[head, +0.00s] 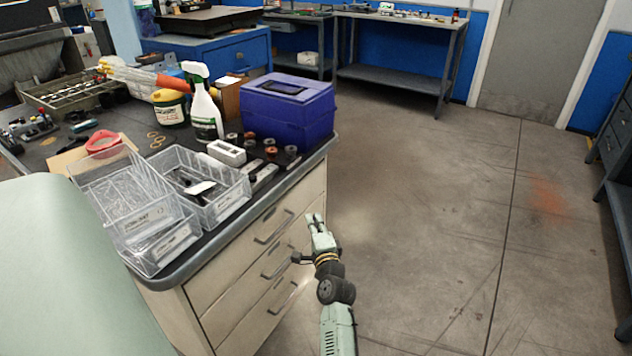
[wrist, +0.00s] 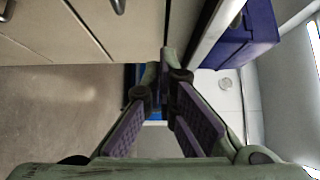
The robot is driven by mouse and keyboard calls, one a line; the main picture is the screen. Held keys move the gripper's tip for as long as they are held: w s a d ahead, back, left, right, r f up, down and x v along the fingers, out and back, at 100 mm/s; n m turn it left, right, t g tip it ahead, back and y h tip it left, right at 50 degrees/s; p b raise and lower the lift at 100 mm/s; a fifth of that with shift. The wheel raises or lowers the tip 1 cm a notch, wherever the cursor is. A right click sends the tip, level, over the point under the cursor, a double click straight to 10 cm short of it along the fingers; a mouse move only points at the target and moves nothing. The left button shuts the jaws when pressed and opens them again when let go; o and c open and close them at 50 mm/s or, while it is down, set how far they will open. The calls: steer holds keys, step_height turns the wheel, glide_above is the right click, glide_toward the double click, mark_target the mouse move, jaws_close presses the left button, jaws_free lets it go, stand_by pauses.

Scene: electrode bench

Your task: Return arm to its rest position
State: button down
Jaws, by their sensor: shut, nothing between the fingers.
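My gripper (head: 316,219) is shut and empty. In the head view it is in front of the drawer side of the bench, below the bench top's edge and near the right end of the drawers. My arm (head: 338,325) comes up from the bottom of the picture. In the wrist view my gripper (wrist: 166,62) shows its fingers drawn together at the tips, with nothing between them.
The bench (head: 262,258) has cream drawers with protruding handles close to my gripper. On it stand clear bins (head: 150,235), a spray bottle (head: 203,105) and a blue-purple box (head: 287,110), which also shows in the wrist view (wrist: 248,42). Open floor (head: 440,220) lies to the right.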

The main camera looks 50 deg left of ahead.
steer(key=shift+s+d, duration=0.4)
steer(key=shift+d, duration=0.15)
